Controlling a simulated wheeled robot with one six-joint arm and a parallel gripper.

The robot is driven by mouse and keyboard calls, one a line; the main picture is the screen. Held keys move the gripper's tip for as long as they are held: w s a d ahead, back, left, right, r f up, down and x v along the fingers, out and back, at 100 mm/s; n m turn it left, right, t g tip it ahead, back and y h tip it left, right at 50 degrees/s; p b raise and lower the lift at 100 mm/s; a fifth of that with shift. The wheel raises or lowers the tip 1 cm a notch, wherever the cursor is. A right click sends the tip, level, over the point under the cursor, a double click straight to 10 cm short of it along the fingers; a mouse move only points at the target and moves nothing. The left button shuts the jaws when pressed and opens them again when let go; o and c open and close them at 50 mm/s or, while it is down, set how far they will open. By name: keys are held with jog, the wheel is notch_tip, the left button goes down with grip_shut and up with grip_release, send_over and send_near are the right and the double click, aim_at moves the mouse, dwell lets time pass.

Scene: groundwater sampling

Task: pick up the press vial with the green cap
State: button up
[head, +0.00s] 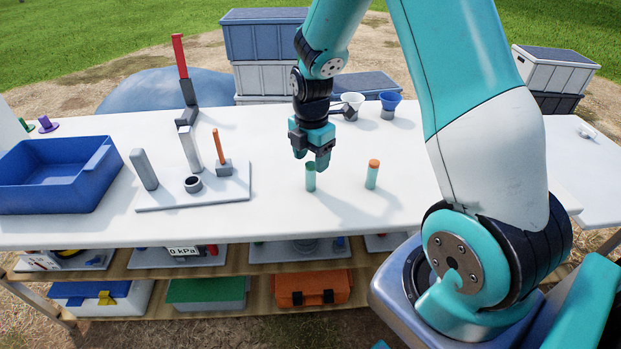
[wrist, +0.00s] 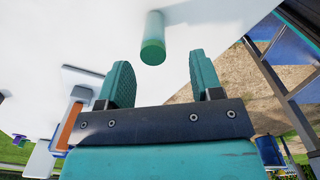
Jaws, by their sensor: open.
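The press vial with the green cap (head: 310,178) stands upright on the white table, in the middle of the head view. My gripper (head: 312,159) is above it, pointing down, with its fingers close over the cap. In the wrist view the vial (wrist: 153,38) shows beyond the two fingertips, with its green cap toward me. My gripper (wrist: 163,75) is open there, with nothing between its fingers. A second vial with an orange cap (head: 372,175) stands upright to the right of the green-capped one.
On the white table (head: 270,232), a grey tray (head: 215,199) holding upright tools and a blue bin (head: 60,180) stand to the left. Two funnel-topped cups, white (head: 353,101) and blue (head: 390,101), stand behind. Table space around the vials is clear.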

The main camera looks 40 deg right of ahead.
aim_at(311, 167)
jog(key=f, duration=0.6)
jog(key=shift+w+d+f, duration=0.15)
jog(key=shift+w+f, duration=0.05)
jog(key=shift+w, duration=0.1)
jog(key=shift+c, duration=0.4)
jog(key=c, duration=0.9)
